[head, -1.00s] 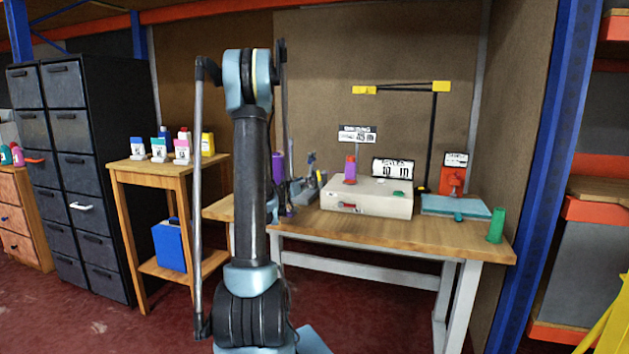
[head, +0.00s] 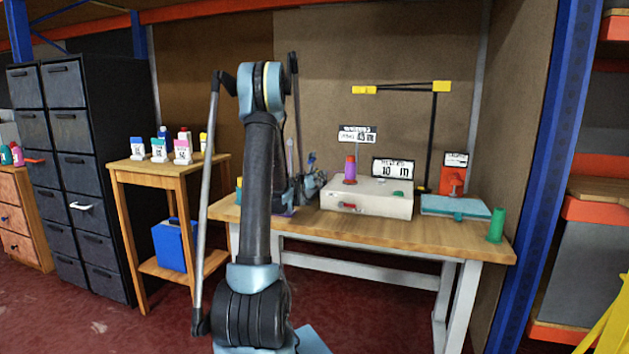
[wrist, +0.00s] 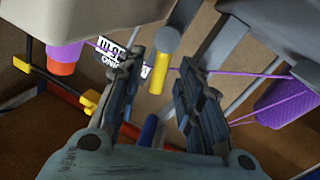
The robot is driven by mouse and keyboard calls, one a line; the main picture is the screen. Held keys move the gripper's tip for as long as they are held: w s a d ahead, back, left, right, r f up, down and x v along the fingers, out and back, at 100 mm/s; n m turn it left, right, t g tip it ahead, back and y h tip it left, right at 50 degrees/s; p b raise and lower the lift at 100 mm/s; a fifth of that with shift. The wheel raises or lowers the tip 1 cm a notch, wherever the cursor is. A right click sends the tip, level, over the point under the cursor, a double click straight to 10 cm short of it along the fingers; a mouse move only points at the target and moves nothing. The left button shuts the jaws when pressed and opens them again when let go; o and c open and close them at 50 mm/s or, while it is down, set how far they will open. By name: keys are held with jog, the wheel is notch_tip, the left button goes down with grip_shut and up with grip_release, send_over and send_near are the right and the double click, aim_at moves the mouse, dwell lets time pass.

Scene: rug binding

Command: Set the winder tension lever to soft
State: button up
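The winder looks like the pale box-shaped machine (head: 366,199) on the wooden bench in the head view. A purple spool (head: 350,170) stands on top, and a small red part (head: 349,207) sits on its front face. I cannot tell which part is the tension lever or read its setting. My gripper (wrist: 161,64) is open and empty in the wrist view; my arm hides it in the head view. A yellow cylinder (wrist: 158,74) shows between the fingertips, with a grey round-ended part (wrist: 167,40) just above it. Contact cannot be told.
Purple thread (wrist: 240,73) crosses the wrist view near the fingers, towards a purple cone (wrist: 290,101) at right. A purple and orange spool (wrist: 64,56) is at left. A teal-topped unit (head: 455,206) and green cone (head: 495,225) stand on the bench's right (head: 440,239).

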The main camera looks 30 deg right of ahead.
grip_shut()
jog(key=shift+w+a+f+n+t, duration=0.1)
jog(key=shift+w+a+f+n, duration=0.05)
jog(key=shift+n, duration=0.55)
jog(key=shift+w+a+f+n+t, duration=0.1)
jog(key=shift+w+a+n, duration=0.05)
jog(key=shift+n, duration=0.55)
jog(key=shift+w+a+f+n+t, duration=0.1)
jog(key=shift+w+a+f+n, duration=0.05)
jog(key=shift+n, duration=0.55)
grip_release()
jog(key=v, duration=0.8)
jog(key=shift+f, duration=0.15)
jog(key=shift+w, duration=0.1)
